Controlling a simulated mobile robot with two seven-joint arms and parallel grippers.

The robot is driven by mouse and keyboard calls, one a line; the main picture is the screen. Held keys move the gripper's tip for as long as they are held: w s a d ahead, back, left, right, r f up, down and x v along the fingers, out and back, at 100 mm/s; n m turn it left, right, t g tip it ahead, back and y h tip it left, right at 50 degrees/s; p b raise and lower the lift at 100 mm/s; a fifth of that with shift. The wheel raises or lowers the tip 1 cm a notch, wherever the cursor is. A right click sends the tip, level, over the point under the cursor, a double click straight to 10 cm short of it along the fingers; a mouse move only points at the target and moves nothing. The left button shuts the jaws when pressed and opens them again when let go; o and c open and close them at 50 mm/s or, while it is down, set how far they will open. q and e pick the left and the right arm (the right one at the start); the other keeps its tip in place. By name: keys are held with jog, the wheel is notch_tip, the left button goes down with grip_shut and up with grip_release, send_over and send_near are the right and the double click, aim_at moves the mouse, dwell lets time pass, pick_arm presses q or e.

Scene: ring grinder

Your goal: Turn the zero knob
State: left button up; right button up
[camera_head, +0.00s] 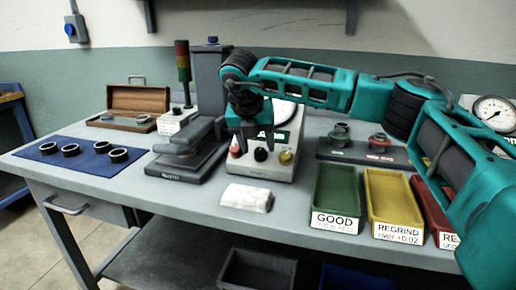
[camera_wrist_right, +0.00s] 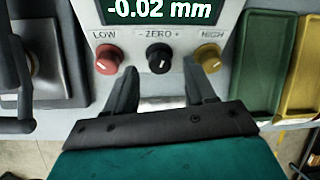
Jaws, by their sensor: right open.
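The black zero knob (camera_wrist_right: 160,57) sits on the front panel of the grey gauge box (camera_head: 296,160), under the label "ZERO" with minus and plus signs. A red LOW knob (camera_wrist_right: 107,60) is to its left and a yellow HIGH knob (camera_wrist_right: 208,57) to its right. The display (camera_wrist_right: 160,10) above reads -0.02 mm. My right gripper (camera_wrist_right: 162,90) is open and empty, its two fingers apart below the zero knob in the wrist view and not touching it. In the head view, the zero knob (camera_head: 261,154) shows below my right gripper (camera_head: 252,135). My left gripper is not in view.
Green GOOD (camera_head: 334,222), yellow REGRIND (camera_head: 396,232) and red (camera_head: 442,240) bins stand at the right. A white folded cloth (camera_head: 246,197) lies in front of the gauge box. A dark stand (camera_head: 180,166) is left of it. Several rings lie on a blue mat (camera_head: 88,168).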

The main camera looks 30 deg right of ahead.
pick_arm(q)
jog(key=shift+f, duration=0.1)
pick_arm(e)
jog(key=shift+x, duration=0.8)
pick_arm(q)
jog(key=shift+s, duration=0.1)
pick_arm(e)
jog(key=shift+c, duration=0.3)
grip_shut()
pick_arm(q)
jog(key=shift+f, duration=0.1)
